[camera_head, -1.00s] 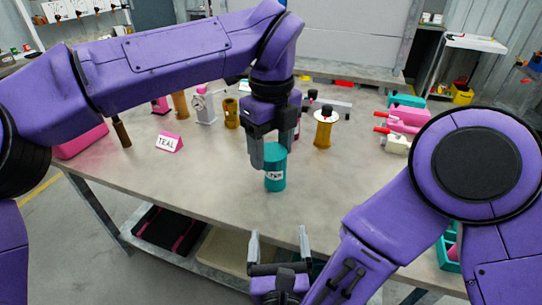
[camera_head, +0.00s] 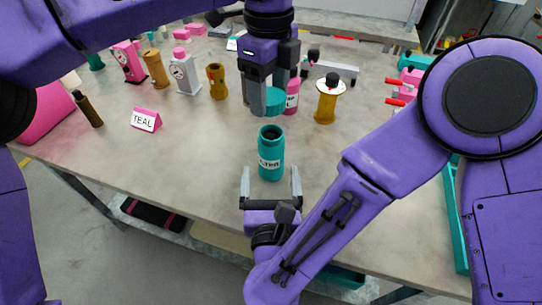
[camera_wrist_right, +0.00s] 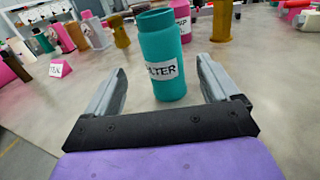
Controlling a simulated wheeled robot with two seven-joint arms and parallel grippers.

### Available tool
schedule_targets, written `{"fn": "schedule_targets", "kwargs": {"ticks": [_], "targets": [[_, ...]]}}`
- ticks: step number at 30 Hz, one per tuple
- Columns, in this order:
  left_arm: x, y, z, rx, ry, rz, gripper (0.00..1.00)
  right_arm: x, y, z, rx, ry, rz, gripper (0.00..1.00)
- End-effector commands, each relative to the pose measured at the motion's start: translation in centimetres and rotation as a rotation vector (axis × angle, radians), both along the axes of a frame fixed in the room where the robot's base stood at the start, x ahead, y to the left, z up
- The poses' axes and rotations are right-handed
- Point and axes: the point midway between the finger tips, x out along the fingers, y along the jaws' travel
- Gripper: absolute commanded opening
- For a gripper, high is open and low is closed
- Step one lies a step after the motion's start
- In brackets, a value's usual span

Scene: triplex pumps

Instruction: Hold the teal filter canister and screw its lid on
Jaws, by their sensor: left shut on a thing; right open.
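The teal filter canister (camera_head: 270,155) stands upright and open-topped on the table, its white label facing me. It also shows in the right wrist view (camera_wrist_right: 163,55), beyond and between the open fingers. My left gripper (camera_head: 265,98) is shut on the teal lid (camera_head: 274,100) and holds it above the canister, apart from it and roughly over its mouth. My right gripper (camera_head: 270,190) is open at the near side of the canister, with fingers spread to either side. In the wrist view the right gripper (camera_wrist_right: 160,95) is empty.
A pink TEAL sign (camera_head: 146,119) stands to the left. A pink bottle (camera_head: 292,96) stands close behind the lid. Several pumps line the back left.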

Motion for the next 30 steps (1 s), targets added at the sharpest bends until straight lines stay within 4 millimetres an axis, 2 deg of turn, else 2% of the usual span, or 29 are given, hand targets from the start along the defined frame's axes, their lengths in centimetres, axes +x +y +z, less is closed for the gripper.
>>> {"fn": "schedule_targets", "kwargs": {"ticks": [9, 15, 21, 28, 29, 30], "targets": [[-0.1, -0.2, 0.1, -0.001, -0.001, -0.004, 0.32, 6.3, -0.1, 0.0, 0.002, 0.0, -0.007, 0.88], [-0.1, -0.2, 0.0, -0.001, -0.001, -0.004, 0.32, 9.3, 0.0, 0.0, 0.0, 0.0, -0.005, 0.88], [-0.1, -0.2, 0.1, -0.001, -0.001, -0.005, 0.32, 10.5, 0.0, 0.0, 0.0, 0.0, -0.003, 0.88], [-0.1, -0.2, 0.1, -0.001, -0.001, -0.005, 0.32, 10.5, 0.0, 0.0, -0.001, 0.0, -0.003, 0.88], [-0.1, -0.2, 0.1, -0.001, -0.001, -0.005, 0.32, 10.5, 0.0, 0.0, -0.001, 0.0, -0.003, 0.82], [-0.1, -0.2, 0.1, -0.001, -0.001, -0.005, 0.32, 10.5, 0.0, 0.0, -0.001, 0.0, -0.003, 0.69]]}}
